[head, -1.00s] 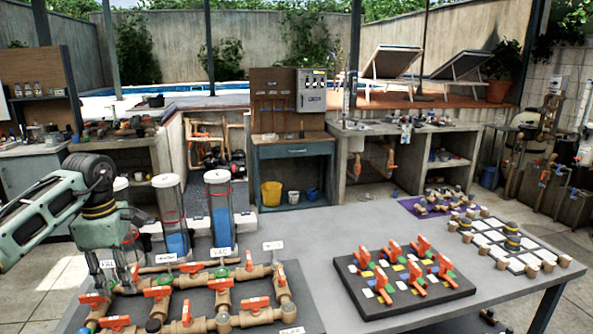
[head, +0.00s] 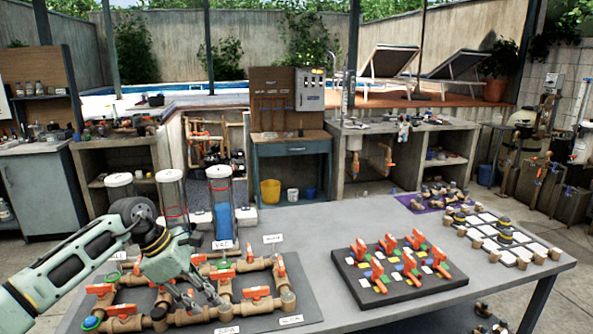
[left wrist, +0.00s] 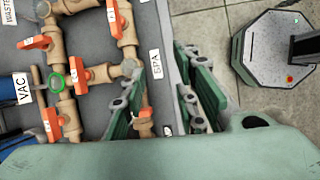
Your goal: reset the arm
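My left arm comes in from the left in the head view. Its gripper (head: 203,303) points down over the near part of the pipe manifold (head: 125,310), a tan pipe grid with orange valve handles on a dark board. In the left wrist view the two green-grey fingers (left wrist: 165,105) stand apart with nothing between them. The SPA label (left wrist: 157,63) and the board's edge show in the gap. I cannot tell whether the fingertips touch the pipes. My right gripper is in neither view.
On the grey table (head: 300,225), a dark board with orange-handled valves (head: 400,262) stands right of the manifold. Farther right are a white-tiled tray (head: 495,232) and a purple mat (head: 412,203) with fittings. Clear cylinders (head: 220,205) stand behind the manifold. Bare table lies between the boards.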

